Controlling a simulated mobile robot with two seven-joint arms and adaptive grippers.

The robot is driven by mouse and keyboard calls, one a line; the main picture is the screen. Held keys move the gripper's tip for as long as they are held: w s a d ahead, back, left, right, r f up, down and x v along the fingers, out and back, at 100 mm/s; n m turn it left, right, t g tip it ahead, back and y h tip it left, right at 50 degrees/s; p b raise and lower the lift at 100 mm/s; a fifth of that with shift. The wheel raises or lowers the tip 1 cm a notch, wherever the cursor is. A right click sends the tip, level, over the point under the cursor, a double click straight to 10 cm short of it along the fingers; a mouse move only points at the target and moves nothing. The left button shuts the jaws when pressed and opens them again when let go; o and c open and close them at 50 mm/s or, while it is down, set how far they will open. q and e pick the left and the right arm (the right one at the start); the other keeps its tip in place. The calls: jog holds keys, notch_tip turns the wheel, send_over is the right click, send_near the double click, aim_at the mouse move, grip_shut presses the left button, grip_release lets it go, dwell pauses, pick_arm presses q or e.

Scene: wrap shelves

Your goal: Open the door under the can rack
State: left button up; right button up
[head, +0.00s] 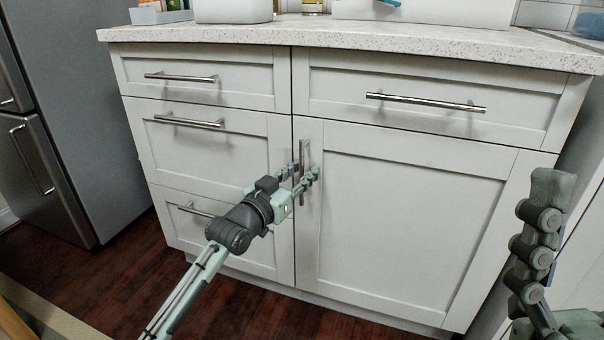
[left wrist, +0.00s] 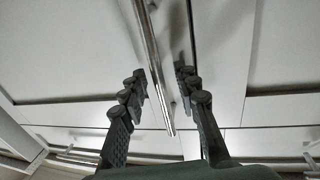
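The cabinet door (head: 400,220) is a white framed panel under the right part of the counter and is closed. Its upright metal bar handle (head: 303,150) is near the door's left edge. My left gripper (head: 303,172) is at the lower part of this handle, with one finger on each side. In the left wrist view the handle (left wrist: 152,50) runs between the open fingers (left wrist: 161,74), closer to the left one; I cannot tell if it touches. My right gripper (head: 545,215) is at the far right, away from the door, its opening unclear. No can rack is identifiable.
A drawer with a horizontal handle (head: 425,101) is above the door. Several drawers (head: 200,145) are to its left, all closed. The speckled counter (head: 350,33) holds white containers (head: 233,10), cut off by the frame. A grey fridge (head: 75,100) stands left. Dark wooden floor (head: 120,275) lies below.

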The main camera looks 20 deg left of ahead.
pick_arm(q)
jog(key=shift+c, duration=0.4)
grip_shut()
jog(key=shift+s, duration=0.1)
